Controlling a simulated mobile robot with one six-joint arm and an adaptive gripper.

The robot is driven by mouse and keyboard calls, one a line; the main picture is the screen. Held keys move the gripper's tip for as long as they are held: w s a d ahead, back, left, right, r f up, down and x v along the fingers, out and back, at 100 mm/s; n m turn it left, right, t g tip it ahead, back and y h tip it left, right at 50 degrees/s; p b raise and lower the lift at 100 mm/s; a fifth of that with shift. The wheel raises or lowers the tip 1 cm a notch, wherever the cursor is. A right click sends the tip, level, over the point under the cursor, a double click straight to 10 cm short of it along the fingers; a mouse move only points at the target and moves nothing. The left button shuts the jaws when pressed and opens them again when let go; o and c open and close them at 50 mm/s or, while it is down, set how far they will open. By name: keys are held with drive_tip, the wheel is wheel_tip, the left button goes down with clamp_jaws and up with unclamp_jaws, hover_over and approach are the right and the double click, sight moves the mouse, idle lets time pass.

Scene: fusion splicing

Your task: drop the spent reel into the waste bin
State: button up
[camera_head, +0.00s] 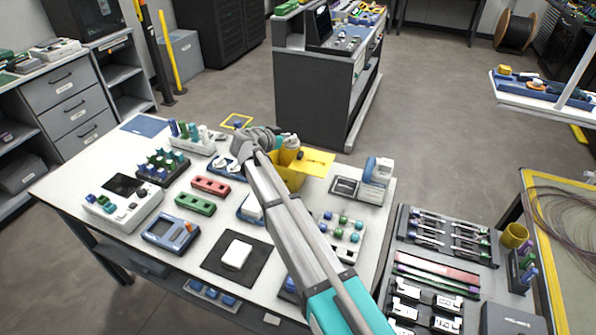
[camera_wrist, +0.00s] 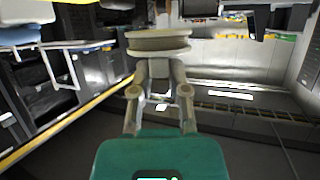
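My gripper (camera_head: 268,142) is over the back part of the white table, at the upper left of the yellow waste bin (camera_head: 292,181). In the wrist view its two fingers (camera_wrist: 160,72) come together at a pale tan reel (camera_wrist: 158,44) with two round flanges, and they appear closed on it. In the head view, a yellow-orange rounded item (camera_head: 290,150) with a pale top shows beside the gripper, above the bin's opening. I cannot tell for sure whether it is the same reel. My arm hides part of the bin.
A yellow sheet (camera_head: 318,162) is behind the bin's right side. A white-and-blue box (camera_head: 377,170) stands right of it. Racks with coloured caps, red and green blocks (camera_head: 195,204) and a splicer-like device (camera_head: 125,203) crowd the table (camera_head: 78,222). A grey cabinet (camera_head: 310,100) stands behind.

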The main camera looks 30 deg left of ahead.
drive_tip(key=o, duration=0.4)
drive_tip(key=shift+o, duration=0.2)
drive_tip(key=shift+s, duration=0.15)
idle(0.4)
